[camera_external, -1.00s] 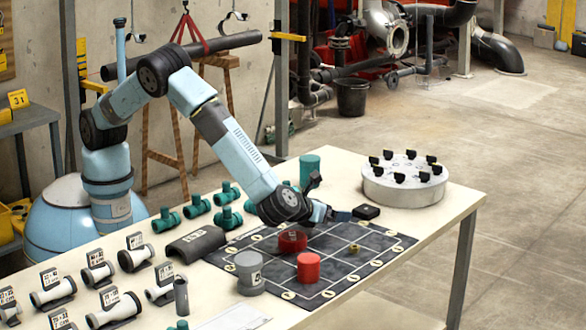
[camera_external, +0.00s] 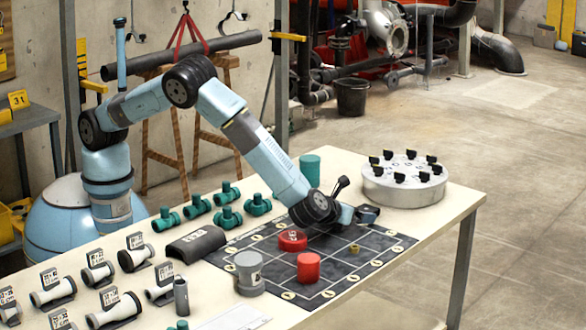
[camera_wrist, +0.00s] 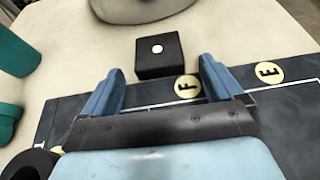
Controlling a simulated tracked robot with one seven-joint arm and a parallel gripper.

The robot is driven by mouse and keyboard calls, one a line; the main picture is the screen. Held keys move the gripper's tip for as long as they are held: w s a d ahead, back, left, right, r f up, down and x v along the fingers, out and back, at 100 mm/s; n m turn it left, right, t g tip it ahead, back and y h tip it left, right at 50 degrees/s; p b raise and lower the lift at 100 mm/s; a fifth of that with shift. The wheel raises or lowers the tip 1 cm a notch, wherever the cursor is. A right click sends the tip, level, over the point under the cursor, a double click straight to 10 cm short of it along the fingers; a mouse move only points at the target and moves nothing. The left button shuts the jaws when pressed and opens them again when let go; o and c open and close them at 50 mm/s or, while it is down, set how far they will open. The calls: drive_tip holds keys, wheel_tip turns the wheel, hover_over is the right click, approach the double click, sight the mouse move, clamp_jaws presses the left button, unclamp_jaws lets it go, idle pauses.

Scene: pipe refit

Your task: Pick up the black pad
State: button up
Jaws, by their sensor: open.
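The black pad (camera_wrist: 159,60) is a small dark block with a white dot on top, lying flat just past the far edge of the dark gridded mat (camera_wrist: 262,103), near the label F. My gripper (camera_wrist: 160,72) is open and empty, its two blue fingers apart on either side of the line to the pad. The pad is ahead of the fingertips, slightly beyond them in the wrist view. In the external view my gripper (camera_external: 367,213) is low over the mat's far right edge, and it covers most of the pad there.
A round white stand (camera_external: 405,190) with several black pegs is behind the pad. A green cylinder (camera_external: 310,170) stands at the back. On the mat are a red ring (camera_external: 292,241), a red cylinder (camera_external: 308,267), a grey cup (camera_external: 248,272) and a small brass piece (camera_external: 354,248).

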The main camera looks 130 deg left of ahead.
drive_tip(key=shift+a+f, duration=0.2)
drive_tip(key=shift+a, duration=0.4)
drive_tip(key=c, duration=1.2)
drive_tip(key=shift+r, duration=0.1)
